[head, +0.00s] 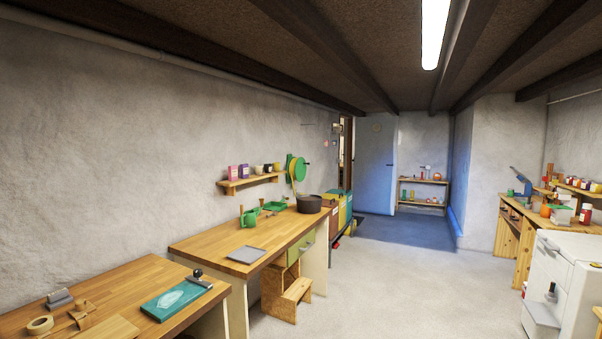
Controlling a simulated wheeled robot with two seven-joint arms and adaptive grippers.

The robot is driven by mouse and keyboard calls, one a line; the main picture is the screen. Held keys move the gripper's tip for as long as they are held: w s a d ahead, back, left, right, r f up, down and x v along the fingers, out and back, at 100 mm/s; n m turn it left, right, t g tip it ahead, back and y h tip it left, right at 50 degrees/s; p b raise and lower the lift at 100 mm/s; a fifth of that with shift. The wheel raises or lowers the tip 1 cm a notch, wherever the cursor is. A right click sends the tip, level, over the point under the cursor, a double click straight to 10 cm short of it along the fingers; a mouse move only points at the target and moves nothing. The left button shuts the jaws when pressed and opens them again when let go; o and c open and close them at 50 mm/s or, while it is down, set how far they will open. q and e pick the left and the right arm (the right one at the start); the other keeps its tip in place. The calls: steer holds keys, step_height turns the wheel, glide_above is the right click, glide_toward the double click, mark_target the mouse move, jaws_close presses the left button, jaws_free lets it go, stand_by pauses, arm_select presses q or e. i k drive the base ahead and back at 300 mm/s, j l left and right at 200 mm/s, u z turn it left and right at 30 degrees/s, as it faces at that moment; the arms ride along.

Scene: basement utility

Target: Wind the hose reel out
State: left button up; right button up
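A green hose reel (299,169) is mounted on the left wall, beyond the middle workbench and to the right of the wall shelf. A yellow band, which may be hose, shows at its left side. The reel is small and far off, so I cannot make out a handle or how much is wound on it. Neither of my grippers shows in the head view.
A wooden workbench (213,243) with a dark pot (309,204) stands along the left wall before the reel. A nearer bench (133,284) is at lower left. A step stool (296,290) juts into the floor. A white cabinet (566,280) stands right. The middle floor (400,285) is clear.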

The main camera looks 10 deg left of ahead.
mark_target(296, 166)
steer(key=i+l+z, duration=0.1)
steer(key=i+z, duration=0.3)
steer(key=i, duration=1.5)
steer(key=i+l, duration=0.1)
steer(key=i, duration=3.05)
steer(key=i+l+u, duration=0.15)
steer(key=i, duration=0.2)
steer(key=i+l+u, duration=0.15)
steer(key=i, duration=0.25)
